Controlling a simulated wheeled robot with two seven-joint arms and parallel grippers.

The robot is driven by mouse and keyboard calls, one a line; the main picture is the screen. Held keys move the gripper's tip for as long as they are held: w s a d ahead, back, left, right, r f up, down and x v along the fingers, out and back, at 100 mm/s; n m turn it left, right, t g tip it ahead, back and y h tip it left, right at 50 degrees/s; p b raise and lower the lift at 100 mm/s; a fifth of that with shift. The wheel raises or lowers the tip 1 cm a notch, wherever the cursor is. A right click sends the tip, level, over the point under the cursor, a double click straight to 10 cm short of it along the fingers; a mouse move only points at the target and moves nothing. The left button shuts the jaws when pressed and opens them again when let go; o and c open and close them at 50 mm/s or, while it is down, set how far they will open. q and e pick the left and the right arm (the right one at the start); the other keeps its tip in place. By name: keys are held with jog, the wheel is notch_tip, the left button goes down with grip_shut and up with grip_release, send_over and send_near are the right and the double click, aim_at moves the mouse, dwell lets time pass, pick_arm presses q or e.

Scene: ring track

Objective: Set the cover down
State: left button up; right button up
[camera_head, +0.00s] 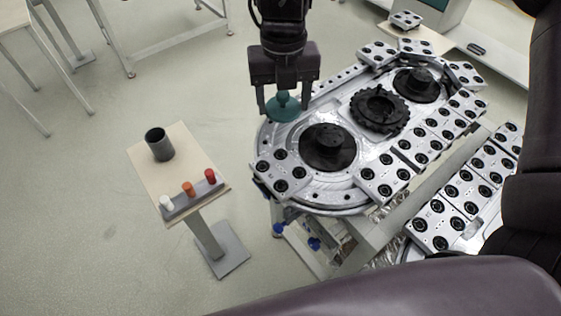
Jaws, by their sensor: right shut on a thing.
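My right gripper (284,94) comes down from the top middle and is shut on the teal cover (284,110). The cover is a round disc with a knob, and the knob is between the fingers. The cover shows over the far-left rim of the ring track (262,138). Whether it touches the track or hangs just above it, I cannot tell. My left gripper is not in view.
The track carries two black hubs (327,147), a black gear (379,109) and several metal carriages (282,170). A small stand (153,181) at left holds a dark cup (159,144) and white, orange and red pegs (188,189). Floor around the stand is clear.

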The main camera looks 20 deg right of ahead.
jog(key=n, duration=0.3)
jog(key=shift+s+a+r+p, duration=0.2)
jog(key=shift+s+r+p, duration=0.1)
jog(key=shift+r, duration=0.05)
jog(key=shift+s+n, duration=0.1)
jog(key=shift+n, duration=0.5)
jog(key=shift+a+f, duration=0.1)
jog(key=shift+f, duration=0.25)
send_over(282, 171)
notch_tip(282, 171, down, 15)
jog(key=shift+r, duration=0.1)
jog(key=shift+f, duration=2.25)
